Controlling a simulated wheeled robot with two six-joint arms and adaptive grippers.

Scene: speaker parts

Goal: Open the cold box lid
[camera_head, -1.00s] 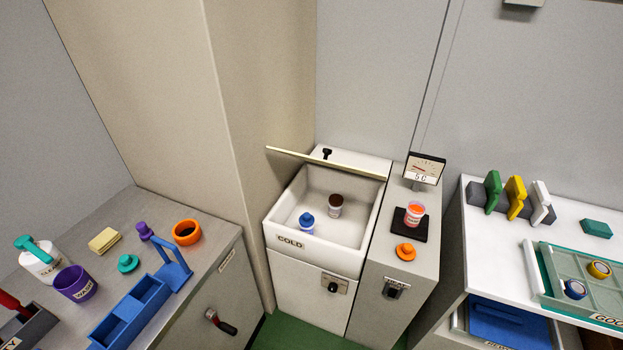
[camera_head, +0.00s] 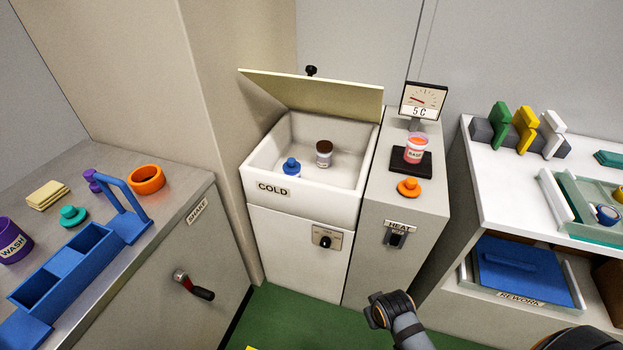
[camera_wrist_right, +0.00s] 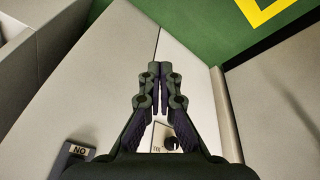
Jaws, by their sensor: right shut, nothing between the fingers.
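The cold box (camera_head: 305,201) stands in the middle of the head view with its white basin uncovered. Its pale lid (camera_head: 320,98) is raised along the back edge, its inner face showing. A black knob (camera_head: 311,71) shows behind the lid's top edge. A jar with a brown cap (camera_head: 324,153) and a jar with a blue cap (camera_head: 291,167) stand inside. My right gripper (camera_wrist_right: 160,68) is shut and empty in the right wrist view, above the box's front panel with its dial (camera_wrist_right: 171,143). My left gripper is not in view.
A heat unit (camera_head: 404,215) with a jar on its black plate (camera_head: 410,165) adjoins the box on the right. A gauge (camera_head: 423,101) reads 5 C. A bench (camera_head: 190,190) with a blue rack is at left, a white shelf (camera_head: 485,165) at right. The green floor (camera_head: 300,325) is clear.

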